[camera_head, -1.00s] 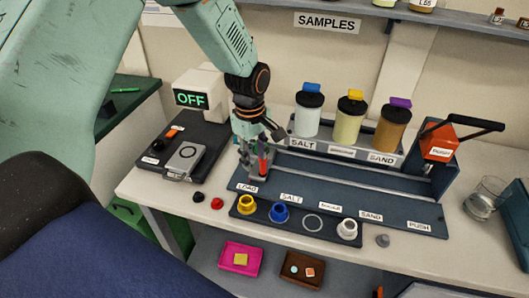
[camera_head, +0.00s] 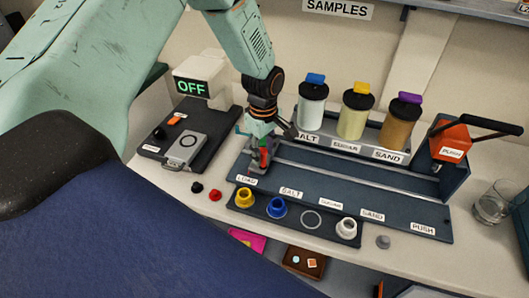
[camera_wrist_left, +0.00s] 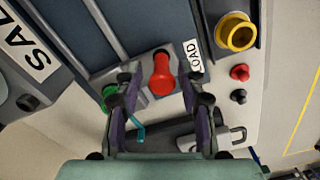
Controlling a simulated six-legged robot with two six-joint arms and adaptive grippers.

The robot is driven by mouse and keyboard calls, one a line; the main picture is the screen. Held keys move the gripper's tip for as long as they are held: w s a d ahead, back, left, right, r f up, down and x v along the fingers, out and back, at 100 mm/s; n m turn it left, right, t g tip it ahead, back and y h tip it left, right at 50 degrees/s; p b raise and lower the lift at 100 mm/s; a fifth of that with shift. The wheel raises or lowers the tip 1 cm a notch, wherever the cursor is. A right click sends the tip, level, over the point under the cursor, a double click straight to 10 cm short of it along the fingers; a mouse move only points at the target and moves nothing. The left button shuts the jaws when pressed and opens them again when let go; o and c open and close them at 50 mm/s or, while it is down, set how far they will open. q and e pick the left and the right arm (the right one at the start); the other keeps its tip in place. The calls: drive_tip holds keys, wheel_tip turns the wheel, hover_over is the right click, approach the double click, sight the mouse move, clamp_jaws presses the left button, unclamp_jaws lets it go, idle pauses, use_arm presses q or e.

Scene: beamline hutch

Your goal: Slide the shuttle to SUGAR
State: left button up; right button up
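The shuttle (camera_head: 256,169) is a small grey block with an upright red knob (camera_head: 265,157). It sits at the LOAD label (camera_head: 247,180), at the left end of the dark blue track (camera_head: 345,182). The SUGAR label (camera_head: 330,204) is farther right, between SALT (camera_head: 291,193) and SAND (camera_head: 372,215). My left gripper (camera_head: 262,152) is low over the shuttle. In the left wrist view the red knob (camera_wrist_left: 162,76) shows just ahead of the open fingers (camera_wrist_left: 161,88), with a gap on either side. My right gripper is not in view.
Salt, sugar and sand jars (camera_head: 353,112) stand behind the track. An orange PUSH block with a black lever (camera_head: 451,138) is at its right end. Coloured cups (camera_head: 277,208) line the front strip. A scale reading OFF (camera_head: 194,87) is at left, a glass (camera_head: 494,203) at right.

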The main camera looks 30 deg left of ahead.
use_arm(q)
drive_tip(key=shift+s+f, duration=0.1)
drive_tip(key=shift+f, duration=0.3)
drive_tip(key=shift+s+a+f, duration=0.15)
drive_tip(key=shift+a+f, duration=0.1)
drive_tip(key=shift+a, duration=0.05)
drive_tip(key=shift+w+d, duration=0.25)
drive_tip(key=shift+c, duration=1.2)
drive_tip(key=shift+s, duration=0.1)
clamp_jaws()
drive_tip(key=shift+a, duration=0.1)
